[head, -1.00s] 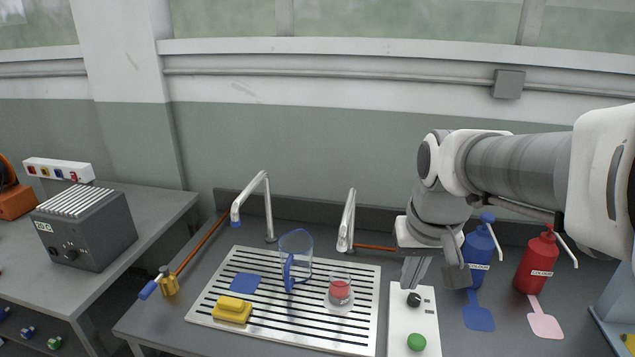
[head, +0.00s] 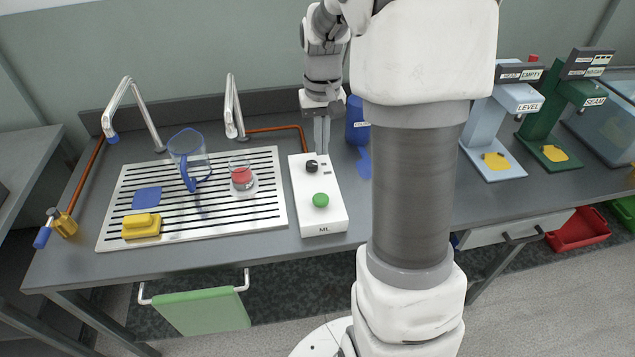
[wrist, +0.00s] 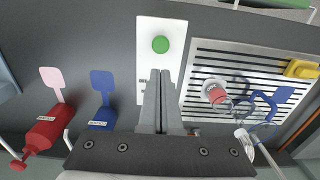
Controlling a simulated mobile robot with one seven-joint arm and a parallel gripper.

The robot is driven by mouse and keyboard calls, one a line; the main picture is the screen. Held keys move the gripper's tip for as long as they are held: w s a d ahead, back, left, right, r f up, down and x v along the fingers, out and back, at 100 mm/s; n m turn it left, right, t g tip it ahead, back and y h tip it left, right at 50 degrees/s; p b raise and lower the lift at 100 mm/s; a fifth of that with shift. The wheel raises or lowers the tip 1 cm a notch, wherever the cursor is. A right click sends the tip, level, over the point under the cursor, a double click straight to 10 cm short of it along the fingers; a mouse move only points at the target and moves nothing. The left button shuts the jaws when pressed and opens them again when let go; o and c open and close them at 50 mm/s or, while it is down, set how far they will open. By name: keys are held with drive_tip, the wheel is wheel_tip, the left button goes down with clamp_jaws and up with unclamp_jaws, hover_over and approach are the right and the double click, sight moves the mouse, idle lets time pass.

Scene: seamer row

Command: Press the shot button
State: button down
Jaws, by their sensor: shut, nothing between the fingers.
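A white dosing box (head: 328,212) marked ML lies on the bench, right of the drainboard. A round green button (head: 320,200) is on its front part, with a black knob (head: 312,166) behind it. My gripper (head: 321,151) points down over the rear end of the box, close to the knob, its fingers shut and empty. In the wrist view the green button (wrist: 160,44) stands clear beyond the fingertips (wrist: 160,74), and the fingers hide the knob. I cannot tell whether the fingertips touch the box.
The drainboard (head: 108,236) holds a blue-handled jug (head: 188,155), a beaker with red contents (head: 241,178) and a yellow sponge (head: 141,226). A blue bottle (head: 355,120) stands behind the box; a red bottle (wrist: 45,128) shows in the wrist view. My arm blocks the middle right.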

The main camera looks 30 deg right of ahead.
sight(321, 197)
wheel_tip(321, 197, down, 14)
drive_tip(key=shift+b, duration=0.6)
idle(0.4)
wheel_tip(321, 197, down, 2)
drive_tip(key=shift+f+b, duration=0.1)
drive_tip(key=shift+b, duration=0.7)
drive_tip(key=shift+s, duration=0.1)
drive_tip(key=shift+r+p, duration=0.55)
drive_tip(key=shift+r, duration=0.05)
wheel_tip(321, 197, up, 13)
drive_tip(key=p, duration=0.2)
drive_tip(key=shift+r+p, duration=0.2)
drive_tip(key=shift+p, duration=0.2)
